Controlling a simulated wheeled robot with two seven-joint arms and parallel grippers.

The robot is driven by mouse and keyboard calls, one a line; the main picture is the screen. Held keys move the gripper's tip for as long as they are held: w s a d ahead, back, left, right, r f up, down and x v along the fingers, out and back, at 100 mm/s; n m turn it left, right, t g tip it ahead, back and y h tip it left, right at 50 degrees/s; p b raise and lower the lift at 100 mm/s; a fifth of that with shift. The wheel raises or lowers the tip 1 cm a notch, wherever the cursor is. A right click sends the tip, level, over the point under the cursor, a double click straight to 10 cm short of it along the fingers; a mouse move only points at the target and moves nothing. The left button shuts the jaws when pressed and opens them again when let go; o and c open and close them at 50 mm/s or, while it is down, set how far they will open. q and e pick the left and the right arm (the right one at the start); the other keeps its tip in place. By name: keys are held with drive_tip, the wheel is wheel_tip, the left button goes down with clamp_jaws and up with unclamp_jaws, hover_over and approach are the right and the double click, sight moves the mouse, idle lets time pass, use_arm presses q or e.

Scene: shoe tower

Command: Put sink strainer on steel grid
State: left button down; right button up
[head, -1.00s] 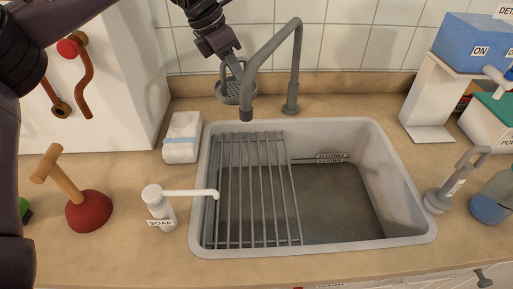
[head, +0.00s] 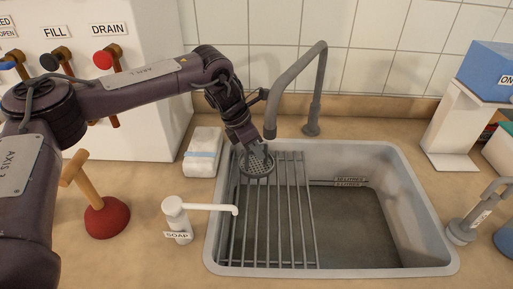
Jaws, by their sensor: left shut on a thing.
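The sink strainer (head: 257,166) is a small grey perforated basket in the head view. My left gripper (head: 255,146) is shut on it and holds it at the back left of the sink, over the far end of the steel grid (head: 277,220). The grid is a rack of grey bars across the left part of the sink. I cannot tell whether the strainer touches the bars. My right gripper is not in view.
The grey faucet (head: 313,95) arches close to the right of my left gripper. A soap dispenser (head: 177,218) reaches its spout over the sink's left rim. A wrapped white block (head: 203,152) and a red plunger (head: 107,217) stand to the left. The basin's right side (head: 360,225) is empty.

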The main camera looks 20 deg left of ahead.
use_arm(q)
drive_tip(key=shift+f, duration=0.15)
drive_tip(key=c, duration=1.5)
unclamp_jaws()
drive_tip(key=v, duration=1.2)
drive_tip(key=shift+s+b, duration=0.1)
drive_tip(key=shift+b, duration=0.3)
